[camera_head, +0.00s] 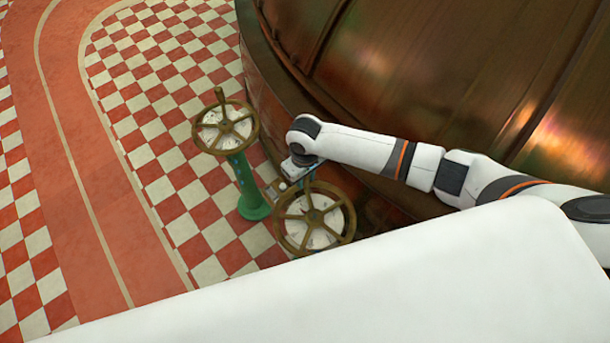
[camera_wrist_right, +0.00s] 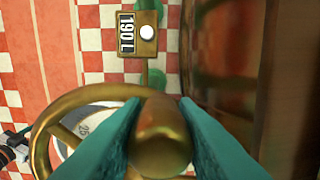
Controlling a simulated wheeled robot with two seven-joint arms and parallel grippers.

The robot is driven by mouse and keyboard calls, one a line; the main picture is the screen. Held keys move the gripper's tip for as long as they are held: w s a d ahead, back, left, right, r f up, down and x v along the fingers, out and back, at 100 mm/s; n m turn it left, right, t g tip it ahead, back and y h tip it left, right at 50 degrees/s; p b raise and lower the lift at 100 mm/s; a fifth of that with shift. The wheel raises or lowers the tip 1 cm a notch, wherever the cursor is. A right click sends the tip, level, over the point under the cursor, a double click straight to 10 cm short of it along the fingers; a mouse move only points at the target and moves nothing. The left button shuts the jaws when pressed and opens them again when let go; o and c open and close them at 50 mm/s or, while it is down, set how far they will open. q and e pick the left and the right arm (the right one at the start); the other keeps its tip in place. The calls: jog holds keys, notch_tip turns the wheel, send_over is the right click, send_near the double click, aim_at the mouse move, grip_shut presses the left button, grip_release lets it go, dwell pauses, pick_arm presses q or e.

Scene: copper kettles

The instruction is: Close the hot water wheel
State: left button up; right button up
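Two brass spoked wheels with pale dials show in the head view. The farther wheel (camera_head: 204,122) stands on a green post with an upright knob on its rim. The nearer wheel (camera_head: 347,222) is to its lower right, next to the copper kettle. I cannot tell from labels which is hot water. My right gripper (camera_head: 290,178) is at the upper left of the nearer wheel. In the right wrist view its teal fingers lie against both sides of a brass knob (camera_wrist_right: 160,130), with no visible gap; the wheel rim (camera_wrist_right: 45,135) curves behind. My left gripper is not in view.
The large copper kettle (camera_head: 430,60) fills the upper right, close to my right arm. A brass meter box (camera_wrist_right: 137,33) reading 190 L, with a white button, stands beyond the wheel. The red-and-white checkered floor (camera_head: 150,90) at left is clear.

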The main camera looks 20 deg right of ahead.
grip_shut()
jog(key=p, duration=0.1)
jog(key=d+m+p, duration=0.1)
jog(key=p, duration=0.1)
jog(key=shift+s+d+r+m+p, duration=0.15)
jog(key=shift+r+m+p, duration=0.15)
jog(key=shift+r, duration=0.05)
jog(key=shift+d+m+p, duration=0.25)
jog(key=shift+m+p, duration=0.05)
jog(key=shift+p, duration=0.1)
jog(key=shift+d+f, duration=0.25)
jog(key=shift+f, duration=0.05)
jog(key=o, duration=0.5)
grip_release()
notch_tip(320, 180, up, 12)
jog(key=shift+p, duration=0.65)
